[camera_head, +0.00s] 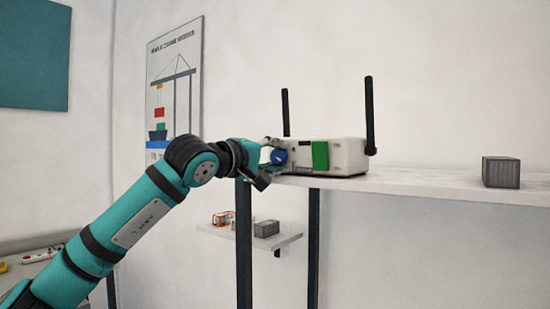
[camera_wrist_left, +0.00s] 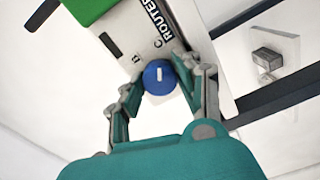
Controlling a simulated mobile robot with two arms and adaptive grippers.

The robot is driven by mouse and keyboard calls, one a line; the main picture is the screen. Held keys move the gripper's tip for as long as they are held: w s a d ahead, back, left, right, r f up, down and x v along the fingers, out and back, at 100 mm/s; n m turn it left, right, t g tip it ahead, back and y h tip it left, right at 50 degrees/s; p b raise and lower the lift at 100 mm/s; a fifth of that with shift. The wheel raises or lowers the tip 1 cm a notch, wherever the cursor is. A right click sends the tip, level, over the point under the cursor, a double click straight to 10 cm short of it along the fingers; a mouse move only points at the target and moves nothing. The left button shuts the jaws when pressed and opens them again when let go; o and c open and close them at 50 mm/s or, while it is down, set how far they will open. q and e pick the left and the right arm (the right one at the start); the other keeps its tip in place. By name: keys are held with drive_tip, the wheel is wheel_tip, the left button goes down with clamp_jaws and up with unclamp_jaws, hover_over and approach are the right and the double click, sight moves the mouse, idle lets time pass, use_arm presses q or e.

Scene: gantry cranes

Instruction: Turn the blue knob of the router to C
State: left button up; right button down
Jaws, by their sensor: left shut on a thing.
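The white router (camera_head: 345,157) with two black antennas stands on a shelf and has a green panel on its front. Its blue knob (camera_head: 278,157) is at the left end of the front. In the left wrist view, the knob (camera_wrist_left: 158,86) has a short white mark running roughly up and down the picture. My right gripper is out of view.
The white shelf (camera_head: 420,182) has free room right of the router, up to a grey box (camera_head: 501,172). A lower shelf (camera_head: 262,241) holds a small orange-framed thing (camera_head: 222,218) and a dark box (camera_head: 266,228). Dark posts (camera_head: 244,250) stand beneath the upper shelf.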

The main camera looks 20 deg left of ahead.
use_arm(q)
drive_tip(key=shift+f, duration=0.1)
drive_tip(key=o, duration=1.2)
drive_tip(key=shift+d, duration=0.1)
drive_tip(key=shift+c, duration=0.2)
drive_tip(key=v, duration=0.8)
